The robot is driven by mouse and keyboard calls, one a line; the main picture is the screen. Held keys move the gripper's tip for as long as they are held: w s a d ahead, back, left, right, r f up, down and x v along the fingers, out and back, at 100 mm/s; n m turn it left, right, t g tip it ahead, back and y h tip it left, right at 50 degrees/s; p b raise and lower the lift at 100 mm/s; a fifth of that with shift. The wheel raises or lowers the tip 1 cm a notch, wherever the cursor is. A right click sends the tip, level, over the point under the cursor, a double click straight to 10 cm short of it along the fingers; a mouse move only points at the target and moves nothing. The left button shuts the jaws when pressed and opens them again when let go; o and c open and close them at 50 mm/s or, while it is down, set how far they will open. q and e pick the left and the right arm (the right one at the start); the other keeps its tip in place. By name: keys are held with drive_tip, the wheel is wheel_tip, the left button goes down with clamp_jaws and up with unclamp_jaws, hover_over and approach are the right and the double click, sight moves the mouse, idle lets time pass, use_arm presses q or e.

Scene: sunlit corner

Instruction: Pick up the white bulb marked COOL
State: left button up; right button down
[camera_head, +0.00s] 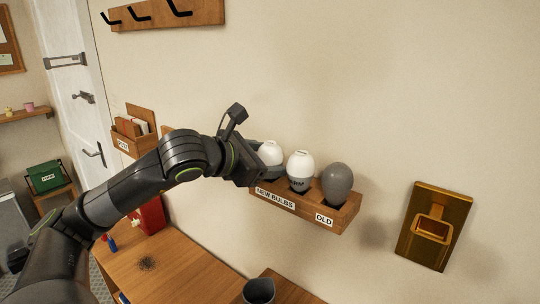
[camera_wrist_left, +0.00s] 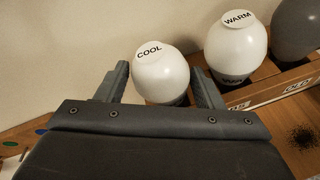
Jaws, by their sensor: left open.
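The white bulb marked COOL (camera_wrist_left: 160,74) stands upright in the wooden bulb holder, and its label reads clearly in the left wrist view. In the head view the same bulb (camera_head: 270,153) is partly hidden by my left gripper (camera_head: 255,165). My left gripper is open, and in the left wrist view its fingers (camera_wrist_left: 158,85) show to either side of the COOL bulb's lower part. I cannot tell whether they touch it. The white bulb marked WARM (camera_wrist_left: 236,48) stands to its right and also shows in the head view (camera_head: 300,166). My right gripper is not in view.
A grey bulb (camera_head: 338,183) sits at the OLD end of the wall-mounted holder (camera_head: 345,215). A brass wall fixture (camera_head: 434,226) is farther right. A wooden table (camera_head: 190,268) lies below, with a dark cup (camera_head: 259,291) near its front.

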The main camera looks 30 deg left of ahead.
use_arm(q)
drive_tip(key=shift+w+d+f, duration=0.15)
drive_tip(key=shift+w+f, duration=0.05)
drive_tip(key=shift+w, duration=0.4)
drive_tip(key=c, duration=0.7)
drive_tip(key=shift+r, duration=0.15)
drive_tip(key=shift+c, duration=0.2)
drive_tip(key=shift+r, duration=0.55)
drive_tip(key=shift+r+b, duration=1.1)
drive_tip(key=shift+r, duration=3.2)
